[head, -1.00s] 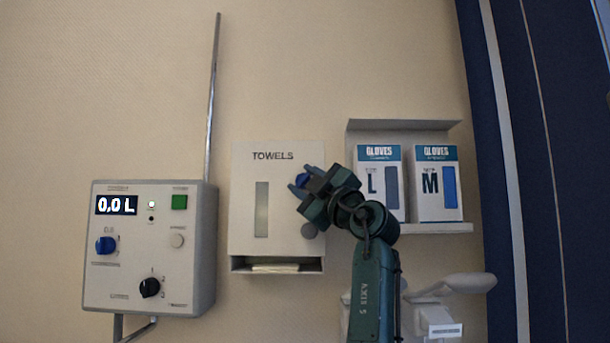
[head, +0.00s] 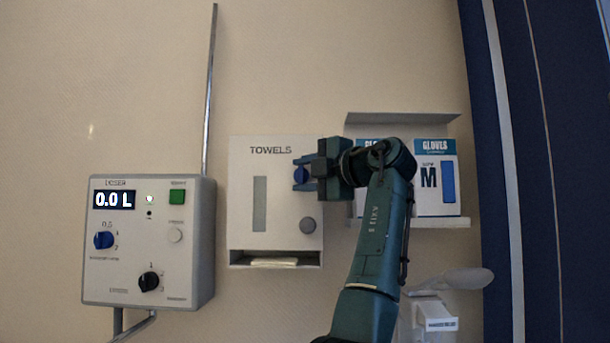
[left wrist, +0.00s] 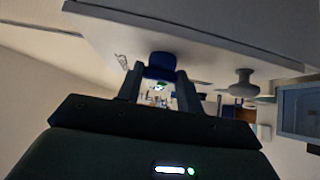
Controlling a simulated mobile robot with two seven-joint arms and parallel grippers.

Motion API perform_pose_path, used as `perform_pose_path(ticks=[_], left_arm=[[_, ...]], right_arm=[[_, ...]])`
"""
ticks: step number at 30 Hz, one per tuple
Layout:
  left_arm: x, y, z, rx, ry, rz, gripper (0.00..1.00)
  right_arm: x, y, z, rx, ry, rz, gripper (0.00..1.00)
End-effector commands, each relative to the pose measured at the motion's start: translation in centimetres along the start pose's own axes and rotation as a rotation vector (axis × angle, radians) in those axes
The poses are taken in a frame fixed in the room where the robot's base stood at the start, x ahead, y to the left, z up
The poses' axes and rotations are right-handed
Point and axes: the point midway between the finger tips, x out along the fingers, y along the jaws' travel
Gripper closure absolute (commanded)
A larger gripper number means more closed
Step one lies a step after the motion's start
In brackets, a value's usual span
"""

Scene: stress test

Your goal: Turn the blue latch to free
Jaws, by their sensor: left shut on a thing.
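The blue latch (head: 301,175) is on the front of the white towel dispenser (head: 240,151), near its upper right. My left gripper (head: 299,174) reaches it from the right, one finger above and one below, and is shut on it. The left wrist view shows the blue latch (left wrist: 160,66) between the two fingertips (left wrist: 156,78), against the dispenser's front. The fingers hide part of the latch, so its exact angle is hard to tell. My right gripper is not in view.
A round grey knob (head: 307,225) sits just below the latch. Glove boxes (head: 435,190) stand on a shelf to the right, partly behind my arm. A control box (head: 185,275) with a 0.0 L display is at left. A soap dispenser (head: 438,315) is at lower right.

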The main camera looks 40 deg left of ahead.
Motion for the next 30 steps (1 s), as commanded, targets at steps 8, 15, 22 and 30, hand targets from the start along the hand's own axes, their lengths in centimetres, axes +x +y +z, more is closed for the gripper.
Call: perform_pose_path(ticks=[8,15,22,30], left_arm=[[0.02,0.08,0.01,-0.017,-0.002,-0.014,0.86],[0.02,0.09,0.01,-0.017,-0.002,-0.013,0.86],[0.01,0.08,0.0,-0.016,-0.002,-0.013,0.47],[-0.01,0.04,0.01,-0.014,-0.001,-0.013,0.42]], right_arm=[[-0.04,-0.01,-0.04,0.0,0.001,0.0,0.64],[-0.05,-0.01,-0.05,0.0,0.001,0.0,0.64],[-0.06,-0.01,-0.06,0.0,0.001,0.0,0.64],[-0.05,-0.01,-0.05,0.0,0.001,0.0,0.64]])
